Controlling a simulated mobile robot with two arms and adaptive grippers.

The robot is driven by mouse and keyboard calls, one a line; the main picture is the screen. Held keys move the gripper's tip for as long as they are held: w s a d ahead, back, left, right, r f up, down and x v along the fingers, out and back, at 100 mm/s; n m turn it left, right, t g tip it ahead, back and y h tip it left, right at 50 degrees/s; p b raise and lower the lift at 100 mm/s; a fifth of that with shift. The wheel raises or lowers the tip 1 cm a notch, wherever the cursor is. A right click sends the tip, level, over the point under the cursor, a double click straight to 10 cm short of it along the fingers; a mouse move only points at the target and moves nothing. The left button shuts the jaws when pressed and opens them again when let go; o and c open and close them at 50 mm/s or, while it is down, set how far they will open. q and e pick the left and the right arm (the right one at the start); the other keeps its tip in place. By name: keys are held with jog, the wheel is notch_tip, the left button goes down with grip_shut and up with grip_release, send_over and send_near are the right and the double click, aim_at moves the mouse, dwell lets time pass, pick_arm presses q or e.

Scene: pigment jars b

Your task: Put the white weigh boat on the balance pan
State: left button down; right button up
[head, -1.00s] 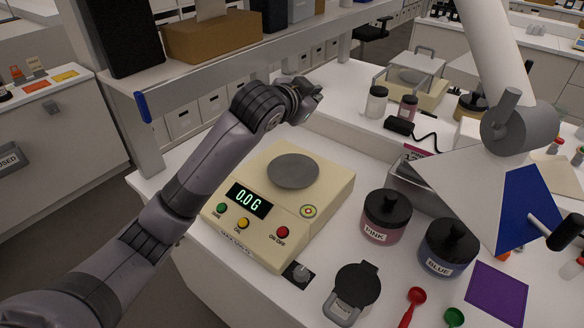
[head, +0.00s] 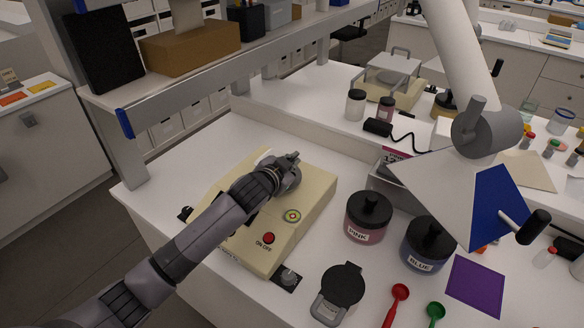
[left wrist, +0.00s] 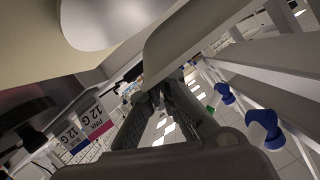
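The balance (head: 300,215) is a cream box on the white bench. My left gripper (head: 290,165) is over its pan and hides most of it. A small white edge (head: 264,156) shows just past the gripper, likely the white weigh boat. In the left wrist view the fingers (left wrist: 155,90) are close together at the edge of a large pale sheet-like thing, which I take as the weigh boat (left wrist: 205,35). The round pan (left wrist: 110,18) shows beside it at the top. Whether the boat touches the pan is not clear. My right gripper is not in view.
A pink jar (head: 368,217) and a blue jar (head: 427,243) stand right of the balance. A shelf (head: 230,50) runs behind, and a lamp (head: 480,130) overhangs the right.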

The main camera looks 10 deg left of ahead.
pick_arm(q)
notch_tip(320, 180, down, 2)
jog(key=shift+f, duration=0.25)
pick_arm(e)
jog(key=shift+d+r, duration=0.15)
pick_arm(q)
jog(key=c, duration=2.4)
grip_release()
jog(key=shift+f, duration=0.15)
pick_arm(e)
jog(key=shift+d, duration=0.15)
pick_arm(q)
jog(key=c, duration=1.8)
grip_release()
jog(key=b+v, duration=0.1)
jog(key=v, duration=1.1)
jog(key=shift+b, duration=0.35)
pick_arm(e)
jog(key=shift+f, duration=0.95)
